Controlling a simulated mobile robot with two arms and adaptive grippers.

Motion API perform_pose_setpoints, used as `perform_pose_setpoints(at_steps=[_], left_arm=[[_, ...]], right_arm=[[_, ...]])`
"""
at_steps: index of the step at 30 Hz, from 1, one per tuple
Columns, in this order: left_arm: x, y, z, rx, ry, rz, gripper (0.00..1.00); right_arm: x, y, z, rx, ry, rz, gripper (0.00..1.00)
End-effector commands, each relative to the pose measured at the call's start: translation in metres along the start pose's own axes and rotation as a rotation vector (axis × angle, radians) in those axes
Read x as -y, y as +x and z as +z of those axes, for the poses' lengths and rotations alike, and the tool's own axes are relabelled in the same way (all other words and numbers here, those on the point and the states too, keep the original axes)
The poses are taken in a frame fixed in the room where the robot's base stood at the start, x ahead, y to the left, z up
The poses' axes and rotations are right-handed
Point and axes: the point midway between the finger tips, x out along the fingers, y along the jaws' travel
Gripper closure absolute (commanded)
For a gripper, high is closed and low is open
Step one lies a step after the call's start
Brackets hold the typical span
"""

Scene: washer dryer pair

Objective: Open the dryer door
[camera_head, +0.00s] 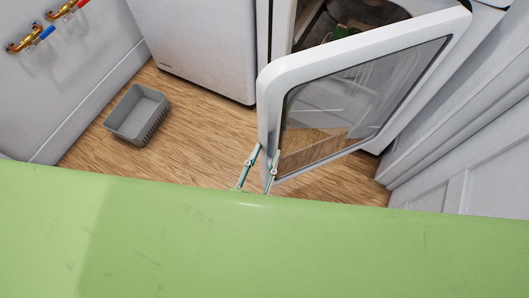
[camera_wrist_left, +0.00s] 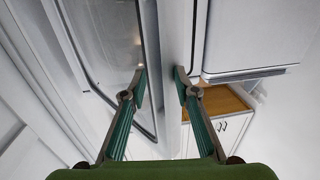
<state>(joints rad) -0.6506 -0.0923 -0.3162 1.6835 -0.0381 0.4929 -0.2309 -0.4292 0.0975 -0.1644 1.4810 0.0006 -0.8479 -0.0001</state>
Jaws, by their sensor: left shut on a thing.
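The dryer door (camera_head: 268,85) is a white frame around a dark glass window. In the head view it stands swung out from the dryer (camera_head: 283,22) at an angle, with the drum opening partly visible behind it. My left gripper (camera_head: 262,152) is at the door's free edge, at its lower left corner in the head view. In the left wrist view, the fingertips (camera_wrist_left: 159,74) lie on both sides of the white door edge (camera_wrist_left: 160,30), shut on it. The right gripper is in neither view.
A white washer (camera_head: 200,45) stands left of the dryer. A grey basket (camera_head: 138,114) lies on the wooden floor (camera_head: 205,120). White panelled doors (camera_head: 455,155) are close on the right. Taps (camera_head: 28,38) are on the left wall.

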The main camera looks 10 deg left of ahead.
Motion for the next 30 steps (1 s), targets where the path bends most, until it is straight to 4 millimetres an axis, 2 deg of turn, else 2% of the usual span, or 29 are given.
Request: perform_pose_setpoints(at_steps=[1, 9, 15, 21, 28, 29, 30], left_arm=[[-0.008, -0.007, 0.001, 0.007, -0.005, 0.014, 0.85], [-0.003, -0.066, 0.001, 0.005, -0.004, 0.006, 0.85], [0.001, -0.099, 0.001, 0.001, -0.003, 0.0, 0.85], [0.002, -0.113, 0.0, -0.003, -0.003, -0.003, 0.85], [0.003, -0.114, 0.0, -0.004, -0.003, -0.004, 0.85], [0.003, -0.114, 0.0, -0.004, -0.003, -0.004, 0.87], [0.003, -0.114, 0.0, -0.002, -0.003, -0.003, 0.98]], right_arm=[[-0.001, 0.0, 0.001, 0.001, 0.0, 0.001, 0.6], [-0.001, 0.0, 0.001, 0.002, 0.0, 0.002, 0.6], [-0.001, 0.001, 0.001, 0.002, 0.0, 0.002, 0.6], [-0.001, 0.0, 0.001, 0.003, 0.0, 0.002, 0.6], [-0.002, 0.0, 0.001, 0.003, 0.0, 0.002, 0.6], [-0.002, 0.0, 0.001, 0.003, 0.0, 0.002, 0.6], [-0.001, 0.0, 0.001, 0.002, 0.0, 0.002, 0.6]])
